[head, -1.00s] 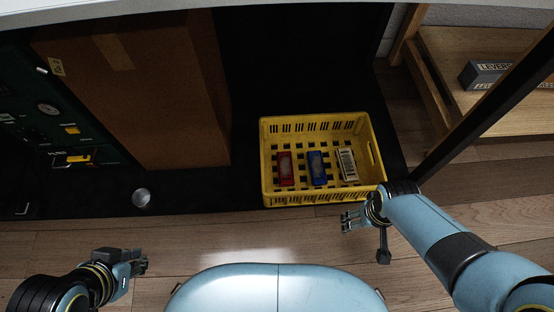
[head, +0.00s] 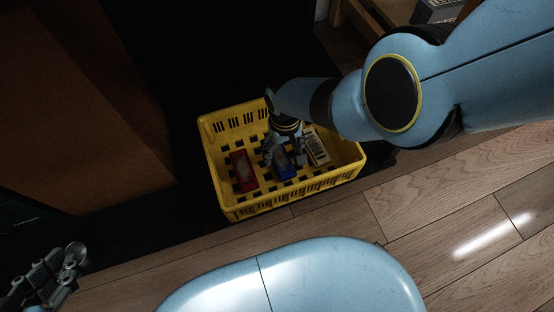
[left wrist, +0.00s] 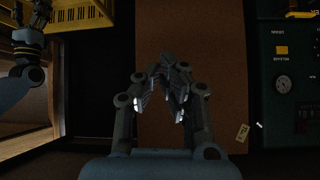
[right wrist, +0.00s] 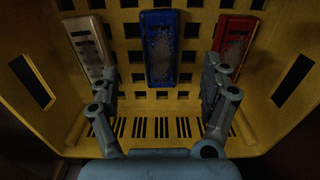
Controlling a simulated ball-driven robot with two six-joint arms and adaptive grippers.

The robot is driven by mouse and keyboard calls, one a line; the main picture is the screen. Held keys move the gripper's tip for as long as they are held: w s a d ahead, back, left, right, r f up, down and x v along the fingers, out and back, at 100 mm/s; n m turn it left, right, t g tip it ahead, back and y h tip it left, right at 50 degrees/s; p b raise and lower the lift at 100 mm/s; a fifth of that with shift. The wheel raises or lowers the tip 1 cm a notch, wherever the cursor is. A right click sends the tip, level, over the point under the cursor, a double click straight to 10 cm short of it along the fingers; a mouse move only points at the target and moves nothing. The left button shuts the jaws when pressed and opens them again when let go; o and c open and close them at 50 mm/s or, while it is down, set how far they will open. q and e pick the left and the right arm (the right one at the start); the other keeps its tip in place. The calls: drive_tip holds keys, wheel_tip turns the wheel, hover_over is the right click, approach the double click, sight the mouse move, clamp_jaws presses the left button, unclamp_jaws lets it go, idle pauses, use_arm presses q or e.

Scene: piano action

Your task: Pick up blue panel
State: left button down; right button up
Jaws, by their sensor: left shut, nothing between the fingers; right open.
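The blue panel (head: 284,166) lies in the yellow crate (head: 240,208), between a red panel (head: 243,172) and a pale panel (head: 317,147). In the right wrist view the blue panel (right wrist: 160,48) is in the middle, beyond the fingertips. My right gripper (head: 284,150) is inside the crate above the blue panel and partly covers it. Its fingers are open on either side of the panel's line, with nothing between them (right wrist: 165,80). My left gripper (head: 72,262) is at the lower left of the head view, away from the crate. It is shut and empty in the left wrist view (left wrist: 163,90).
A tall brown box (head: 80,120) stands left of the crate. A shelf with a grey box (head: 437,10) is at the upper right. The crate walls surround my right gripper. Wooden floor (head: 420,210) is clear in front.

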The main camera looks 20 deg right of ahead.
sight(283, 164)
drive_tip(key=shift+s+f, duration=0.15)
drive_tip(key=shift+f, duration=0.5)
wheel_tip(283, 164, down, 2)
drive_tip(key=shift+f+b, duration=0.1)
drive_tip(key=shift+b, duration=1)
drive_tip(key=shift+f+b, duration=0.6)
drive_tip(key=shift+f, duration=0.05)
use_arm(q)
drive_tip(key=w+d+r+m+t+h+b, duration=0.1)
drive_tip(key=w+r+t, duration=0.45)
drive_tip(key=r, duration=0.35)
drive_tip(key=w+d+r+m+t+h, duration=0.1)
drive_tip(key=w+r+t+h, duration=0.1)
drive_tip(key=w+r+t, duration=0.35)
use_arm(e)
drive_tip(key=shift+f, duration=0.75)
wheel_tip(283, 164, down, 2)
drive_tip(key=shift+f+b, duration=0.2)
drive_tip(key=shift+b, duration=0.85)
drive_tip(key=c, duration=1.4)
use_arm(q)
wheel_tip(283, 164, up, 14)
drive_tip(key=s+d+m+t+h, duration=0.2)
drive_tip(key=m+t+h, duration=0.1)
drive_tip(key=t+h, duration=0.1)
drive_tip(key=shift+s+r+t, duration=0.25)
drive_tip(key=shift+t, duration=0.55)
